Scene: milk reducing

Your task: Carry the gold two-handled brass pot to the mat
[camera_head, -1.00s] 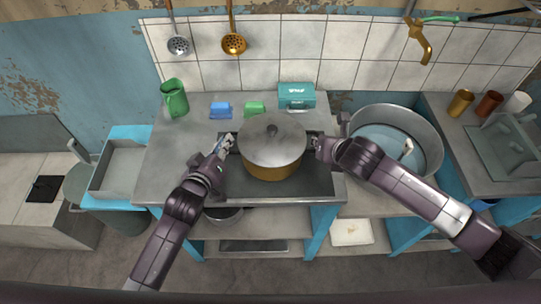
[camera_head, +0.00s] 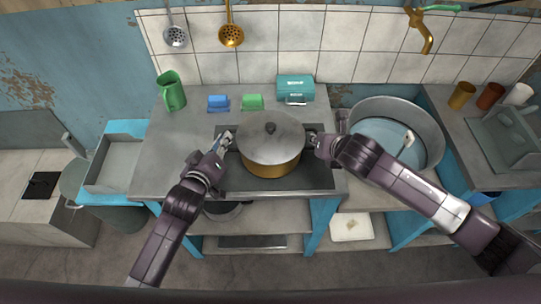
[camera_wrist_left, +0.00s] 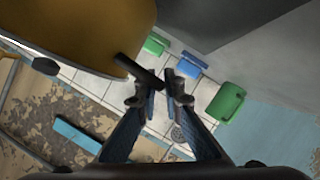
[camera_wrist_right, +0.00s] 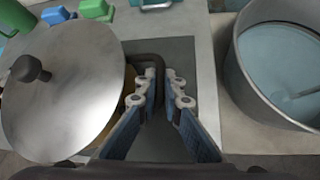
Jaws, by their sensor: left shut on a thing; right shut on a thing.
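The gold two-handled pot (camera_head: 272,165) with a grey metal lid (camera_head: 268,132) appears upright at the dark rectangular area (camera_head: 315,178) of the counter. I cannot tell whether it touches that surface, or whether that area is the mat. My left gripper (camera_head: 228,138) is at the pot's left side, shut on a dark handle, which the left wrist view shows as a dark bar (camera_wrist_left: 138,70). My right gripper (camera_head: 313,141) is at the right side, shut on the other dark handle (camera_wrist_right: 152,62).
A large metal basin (camera_head: 432,118) stands right of the pot. A teal box (camera_head: 295,87), blue block (camera_head: 218,103), green block (camera_head: 252,102) and green mug (camera_head: 171,92) stand behind. Bare counter (camera_head: 170,150) lies to the left. A shelf (camera_head: 280,228) lies below.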

